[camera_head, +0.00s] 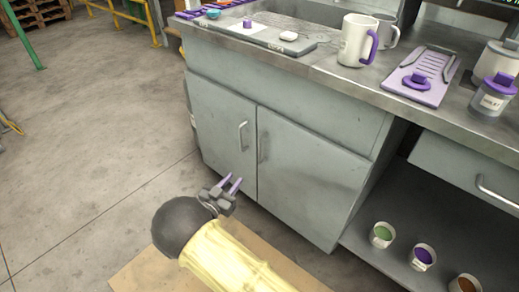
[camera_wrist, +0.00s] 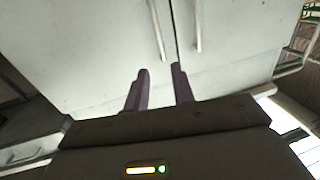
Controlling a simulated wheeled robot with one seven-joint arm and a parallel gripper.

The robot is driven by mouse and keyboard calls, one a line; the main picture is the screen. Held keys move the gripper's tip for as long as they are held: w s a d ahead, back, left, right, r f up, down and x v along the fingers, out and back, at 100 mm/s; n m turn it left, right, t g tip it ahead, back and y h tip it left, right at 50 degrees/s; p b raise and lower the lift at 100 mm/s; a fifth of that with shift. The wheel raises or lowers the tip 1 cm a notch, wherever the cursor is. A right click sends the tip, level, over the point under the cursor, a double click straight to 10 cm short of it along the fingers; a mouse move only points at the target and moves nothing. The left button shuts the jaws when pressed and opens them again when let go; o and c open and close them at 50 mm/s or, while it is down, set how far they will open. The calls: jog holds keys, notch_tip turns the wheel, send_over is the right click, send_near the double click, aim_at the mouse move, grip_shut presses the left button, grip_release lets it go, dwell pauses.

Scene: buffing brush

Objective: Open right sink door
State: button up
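The grey sink cabinet has two shut doors side by side. The right sink door (camera_head: 312,180) carries a dim upright handle (camera_head: 264,148) near the middle seam. The left door (camera_head: 215,125) has a brighter bar handle (camera_head: 242,136). My gripper (camera_head: 233,182) has purple fingers and is low in front of the doors, near the seam and below both handles. The wrist view appears turned over, so the right door (camera_wrist: 95,50) and its handle (camera_wrist: 158,30) are on the left there. My gripper (camera_wrist: 161,75) is open and empty, its fingertips apart from both handles.
The countertop above holds a white mug (camera_head: 357,42), a purple tray (camera_head: 422,78) and a lidded jar (camera_head: 492,96). Right of the cabinet, an open shelf holds several small cups, including a green-filled one (camera_head: 382,236), under a drawer (camera_head: 470,165). The floor (camera_head: 85,150) to the left is clear.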

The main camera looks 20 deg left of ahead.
jog(key=b, duration=0.5)
send_near(259, 160)
jog(key=w+d+r, duration=0.1)
jog(key=w+r, duration=0.4)
jog(key=w, duration=0.4)
jog(key=shift+w+d+f, duration=0.1)
jog(key=shift+w+d, duration=0.3)
jog(key=shift+w, duration=0.3)
grip_shut()
